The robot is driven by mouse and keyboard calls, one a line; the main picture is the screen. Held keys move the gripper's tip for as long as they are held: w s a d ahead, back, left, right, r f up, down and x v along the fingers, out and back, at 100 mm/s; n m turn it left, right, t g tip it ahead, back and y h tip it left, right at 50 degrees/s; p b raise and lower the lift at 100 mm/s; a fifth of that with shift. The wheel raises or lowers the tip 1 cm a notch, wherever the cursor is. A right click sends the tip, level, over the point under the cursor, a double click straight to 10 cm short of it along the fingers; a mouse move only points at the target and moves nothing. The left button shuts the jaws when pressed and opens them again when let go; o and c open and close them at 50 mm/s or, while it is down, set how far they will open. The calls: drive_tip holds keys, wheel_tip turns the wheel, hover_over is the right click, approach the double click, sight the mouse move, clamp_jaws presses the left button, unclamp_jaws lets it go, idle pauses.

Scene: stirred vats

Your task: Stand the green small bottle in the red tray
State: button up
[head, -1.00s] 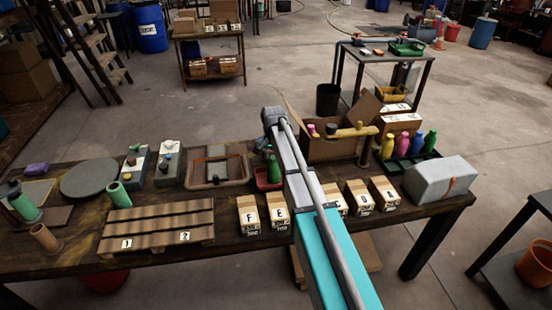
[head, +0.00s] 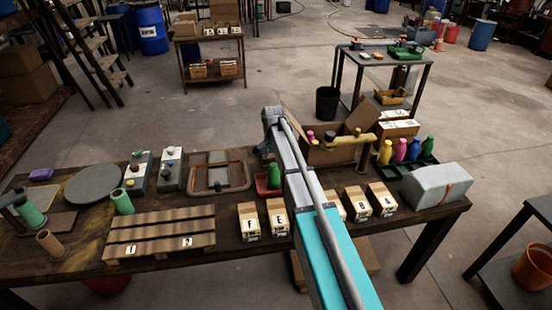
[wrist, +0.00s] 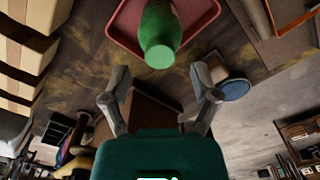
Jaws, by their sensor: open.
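The green small bottle (head: 273,175) stands upright in the red tray (head: 261,187), just left of my arm in the head view. In the wrist view the bottle (wrist: 160,35) is at the top middle, its cap end toward the camera, with the red tray (wrist: 124,28) around and behind it. My gripper (wrist: 162,90) is open, with nothing between its fingers. The bottle lies beyond the fingertips and apart from them.
A grey tray with an orange edge (head: 219,178) lies left of the red tray. Lettered cartons (head: 249,221) stand in front. An open cardboard box (head: 330,156) is right of my arm, and a dark crate (head: 428,161) holds several coloured bottles. A slatted pallet (head: 160,234) lies front left.

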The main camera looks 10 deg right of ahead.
wheel_tip(320, 180, up, 9)
drive_tip(key=p, duration=0.8)
drive_tip(key=shift+f, duration=0.15)
idle(0.5)
drive_tip(key=s+d+n, duration=0.1)
drive_tip(key=s+n, duration=0.8)
drive_tip(key=s, duration=2)
